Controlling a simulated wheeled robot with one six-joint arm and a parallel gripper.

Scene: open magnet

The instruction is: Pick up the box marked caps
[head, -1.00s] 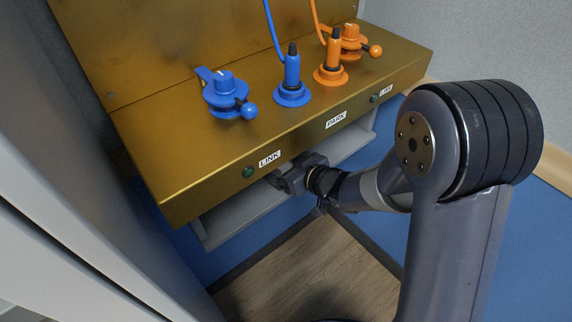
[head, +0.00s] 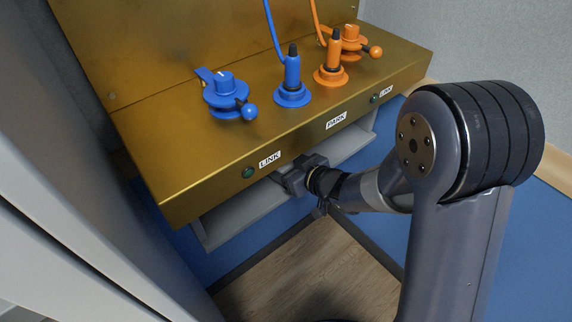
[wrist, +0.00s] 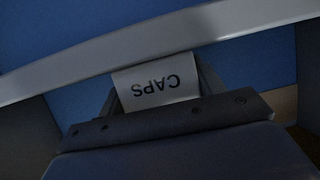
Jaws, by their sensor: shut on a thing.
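The box marked CAPS (wrist: 157,88) shows in the wrist view as a pale face with dark lettering, upside down in the picture. It is between the fingers of my gripper (wrist: 160,98), which are shut on it. The rest of the box is hidden behind the gripper body. In the head view my gripper (head: 294,177) is under the front edge of the brass-coloured bench, at the grey shelf. I cannot make out the box in that view.
The brass bench (head: 190,160) overhangs the grey shelf (head: 240,215). A pale rail (wrist: 60,77) crosses behind the box in the wrist view. Blue (head: 292,80) and orange (head: 331,62) corded plugs stand on the bench top. A pale panel (head: 60,190) is near at left.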

